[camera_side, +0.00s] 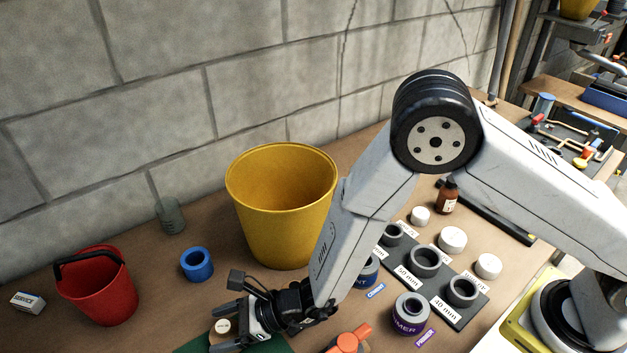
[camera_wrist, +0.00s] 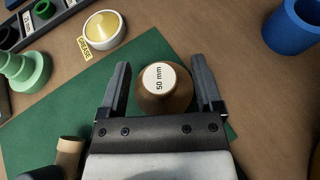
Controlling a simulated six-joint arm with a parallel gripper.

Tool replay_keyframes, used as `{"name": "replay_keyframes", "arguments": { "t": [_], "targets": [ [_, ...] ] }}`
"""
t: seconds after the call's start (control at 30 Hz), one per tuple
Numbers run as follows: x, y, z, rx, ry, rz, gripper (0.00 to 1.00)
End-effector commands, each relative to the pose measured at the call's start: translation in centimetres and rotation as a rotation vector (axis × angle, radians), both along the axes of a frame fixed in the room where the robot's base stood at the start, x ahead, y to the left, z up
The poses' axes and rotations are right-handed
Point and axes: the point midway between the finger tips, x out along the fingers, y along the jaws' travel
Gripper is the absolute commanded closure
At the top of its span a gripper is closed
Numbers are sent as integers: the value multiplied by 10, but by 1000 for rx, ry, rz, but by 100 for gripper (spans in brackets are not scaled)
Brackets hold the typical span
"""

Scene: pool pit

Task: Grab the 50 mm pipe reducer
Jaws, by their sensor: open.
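A brown pipe reducer (camera_wrist: 168,98) with a round white label reading "50 mm" stands on the green mat (camera_wrist: 95,120) in the wrist view. My gripper (camera_wrist: 161,66) is open, with one black finger to the left of the reducer and one to the right. A gap shows on each side, wider on the left. In the side view my gripper (camera_side: 213,330) is low at the bottom edge, and the reducer's pale top (camera_side: 222,326) shows between the fingers. The reducer's lower part is largely hidden there.
A blue ring (camera_side: 197,264), a red bucket (camera_side: 110,297) and a large yellow bucket (camera_side: 265,210) stand behind my gripper. A grease tin (camera_wrist: 104,30), green fittings (camera_wrist: 27,70) and a tan cylinder (camera_wrist: 69,152) are left in the wrist view. A dark socket rack (camera_side: 455,316) is at right.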

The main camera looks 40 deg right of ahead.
Motion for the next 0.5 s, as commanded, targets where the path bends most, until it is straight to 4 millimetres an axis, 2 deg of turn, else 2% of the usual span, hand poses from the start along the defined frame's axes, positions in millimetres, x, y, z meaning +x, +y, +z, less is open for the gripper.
{"name": "replay_keyframes", "arguments": {
  "t": [0.27,0.3,0.37,0.5],
  "targets": [
    [0,0,0,0,0,0,16],
    [0,0,0,0,0,0,23],
    [0,0,0,0,0,0,42],
    [0,0,0,0,0,0,86]
  ]
}}
